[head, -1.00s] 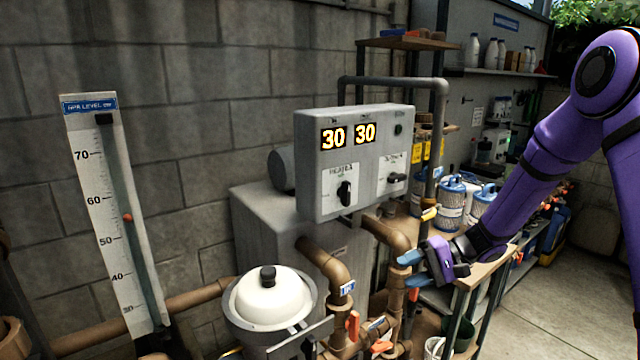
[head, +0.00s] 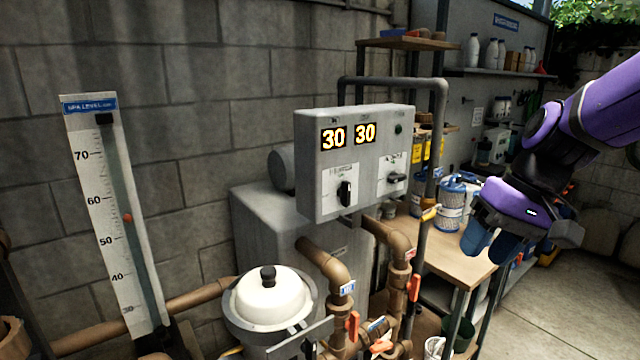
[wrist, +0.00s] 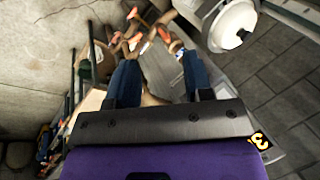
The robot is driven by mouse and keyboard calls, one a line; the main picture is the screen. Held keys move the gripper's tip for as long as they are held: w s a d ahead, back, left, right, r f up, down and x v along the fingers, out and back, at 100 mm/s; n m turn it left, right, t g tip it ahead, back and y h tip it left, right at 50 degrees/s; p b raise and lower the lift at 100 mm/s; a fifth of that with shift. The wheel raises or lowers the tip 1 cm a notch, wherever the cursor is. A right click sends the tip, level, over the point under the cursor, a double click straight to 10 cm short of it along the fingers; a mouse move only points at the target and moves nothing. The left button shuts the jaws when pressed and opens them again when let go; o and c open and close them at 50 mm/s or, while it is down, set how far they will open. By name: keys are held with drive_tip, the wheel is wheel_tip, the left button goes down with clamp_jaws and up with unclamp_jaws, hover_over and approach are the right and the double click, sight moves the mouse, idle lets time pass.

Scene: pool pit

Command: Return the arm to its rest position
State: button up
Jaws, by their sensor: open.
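My gripper (head: 492,243) is at the right in the head view, in front of the wooden bench, with its blue fingers pointing down. In the wrist view my gripper (wrist: 160,85) shows two blue fingers spread apart with nothing between them. The purple arm reaches in from the upper right of the head view. The gripper stands clear of the pipes and the control box, and it hides part of the bench and shelves behind it.
A grey control box (head: 318,185) reading 30 and 30 stands mid-view. Below are brown pipes with orange-handled valves (head: 353,326) and a white-lidded pot (head: 268,298). A level gauge (head: 115,215) stands left. The wooden bench (head: 450,262) holds blue-and-white canisters (head: 450,205). Floor (head: 590,300) is open at right.

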drive_tip(key=s+d+r+t+h, duration=0.2)
drive_tip(key=s+d, duration=0.1)
drive_tip(key=s, duration=0.3)
drive_tip(key=s+d+r+t+h, duration=0.2)
drive_tip(key=s+r+t, duration=0.1)
drive_tip(key=s, duration=0.2)
drive_tip(key=shift+s+d+r+m, duration=0.25)
drive_tip(key=shift+s+d+m, duration=0.15)
drive_tip(key=shift+w, duration=0.15)
idle(6.2)
